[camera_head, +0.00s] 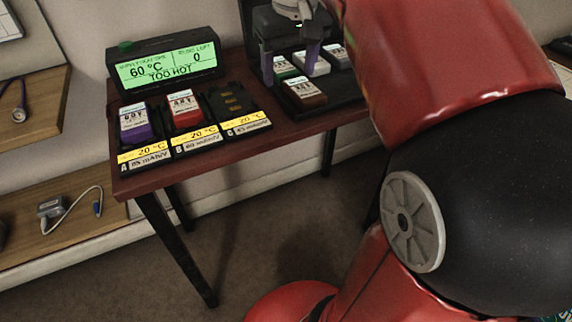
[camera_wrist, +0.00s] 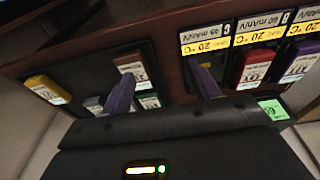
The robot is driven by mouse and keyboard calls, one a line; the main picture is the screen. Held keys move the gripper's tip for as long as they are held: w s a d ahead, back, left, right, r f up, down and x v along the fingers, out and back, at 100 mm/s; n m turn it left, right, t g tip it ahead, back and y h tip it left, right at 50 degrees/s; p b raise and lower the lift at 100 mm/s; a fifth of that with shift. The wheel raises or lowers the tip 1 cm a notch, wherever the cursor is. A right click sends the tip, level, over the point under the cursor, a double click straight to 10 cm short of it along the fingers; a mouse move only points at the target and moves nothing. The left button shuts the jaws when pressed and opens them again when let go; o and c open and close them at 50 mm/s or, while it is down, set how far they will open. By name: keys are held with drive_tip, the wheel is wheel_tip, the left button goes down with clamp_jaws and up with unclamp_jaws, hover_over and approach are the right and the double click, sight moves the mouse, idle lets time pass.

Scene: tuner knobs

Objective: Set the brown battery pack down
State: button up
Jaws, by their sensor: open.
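The brown battery pack (camera_head: 304,92) lies label up at the front of the dark tray (camera_head: 338,92), with nothing gripping it. The brown pack also shows in the wrist view (camera_wrist: 132,66), just beyond the tip of one purple finger. My gripper (camera_head: 290,67) is open and empty above the tray area; its purple fingers are spread wide in the wrist view (camera_wrist: 163,90). Whether a finger touches the brown pack I cannot tell. My arm hides the tray's right part in the head view.
A green pack (camera_head: 285,68), a white pack (camera_head: 312,64) and a yellow pack (camera_wrist: 46,88) are in the tray. A purple pack (camera_head: 135,122) and a red pack (camera_head: 184,108) fill two bays; the third bay (camera_head: 232,103) is empty. A display (camera_head: 166,70) stands behind.

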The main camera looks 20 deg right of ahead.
drive_tip(key=s+a+f+t, duration=0.1)
drive_tip(key=s+a+f, duration=0.2)
drive_tip(key=s+f, duration=0.3)
drive_tip(key=s+a+f+t, duration=0.2)
drive_tip(key=s+a+f, duration=0.2)
drive_tip(key=s+f, duration=0.3)
wheel_tip(320, 180, down, 2)
drive_tip(key=shift+s+f, duration=0.1)
drive_tip(key=shift+s, duration=0.1)
